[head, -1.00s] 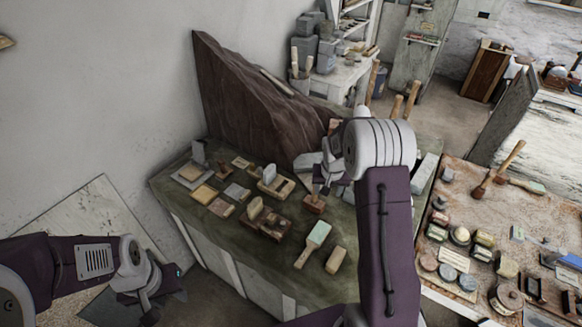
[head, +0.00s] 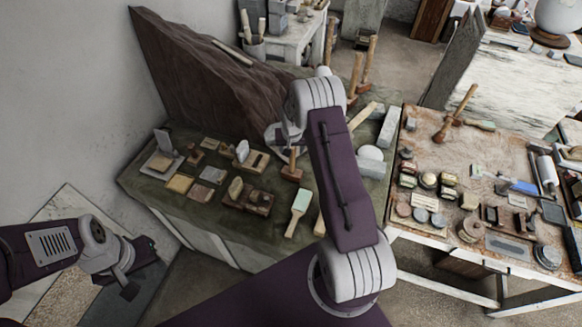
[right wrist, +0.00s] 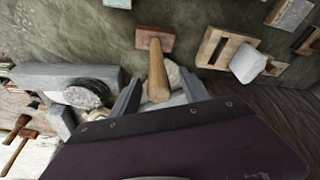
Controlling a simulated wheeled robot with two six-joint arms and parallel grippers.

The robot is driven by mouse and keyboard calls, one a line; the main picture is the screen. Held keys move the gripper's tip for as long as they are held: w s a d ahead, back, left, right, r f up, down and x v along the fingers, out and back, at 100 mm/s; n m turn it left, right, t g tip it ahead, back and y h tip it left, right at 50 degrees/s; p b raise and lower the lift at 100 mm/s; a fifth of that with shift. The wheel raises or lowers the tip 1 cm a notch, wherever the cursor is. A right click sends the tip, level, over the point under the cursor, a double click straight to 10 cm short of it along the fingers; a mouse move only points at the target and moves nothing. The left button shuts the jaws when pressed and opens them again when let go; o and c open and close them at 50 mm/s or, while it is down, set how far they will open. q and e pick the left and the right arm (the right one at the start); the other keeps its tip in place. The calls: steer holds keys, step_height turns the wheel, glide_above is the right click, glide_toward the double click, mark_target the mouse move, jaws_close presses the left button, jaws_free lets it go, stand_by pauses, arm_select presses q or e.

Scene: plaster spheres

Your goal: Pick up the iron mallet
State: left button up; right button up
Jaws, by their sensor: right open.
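A mallet with a reddish-brown block head (right wrist: 155,38) and a pale wooden handle stands on the green-topped bench; its head also shows in the head view (head: 292,174). I cannot tell whether the head is iron. My right gripper (right wrist: 160,88) is open, with the handle between its two grey fingers in the right wrist view; I cannot tell if they touch it. In the head view my right arm hides most of that gripper. My left gripper (head: 140,268) is open and empty at the lower left, away from the bench.
Wooden blocks and a green-and-wood tool (head: 298,212) lie near the mallet. A dark rock slab (head: 200,75) rises behind. More mallets (head: 369,62) stand at the bench's far right, and another (head: 455,115) is on the right table (head: 500,150), crowded with tools.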

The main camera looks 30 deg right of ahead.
mark_target(292, 163)
steer(key=shift+p+x, duration=0.55)
steer(key=shift+x, duration=0.6)
steer(key=shift+s+d+f, duration=0.1)
steer(key=shift+d+f, duration=0.05)
steer(key=shift+f, duration=0.45)
steer(key=c, duration=1.1)
steer(key=shift+w+r, duration=0.1)
steer(key=shift+w, duration=0.1)
jaws_close()
arm_select(q)
steer(key=shift+s+d+r, duration=0.1)
steer(key=shift+r, duration=0.5)
steer(key=shift+s+d+r, duration=0.1)
steer(key=shift+r, duration=0.5)
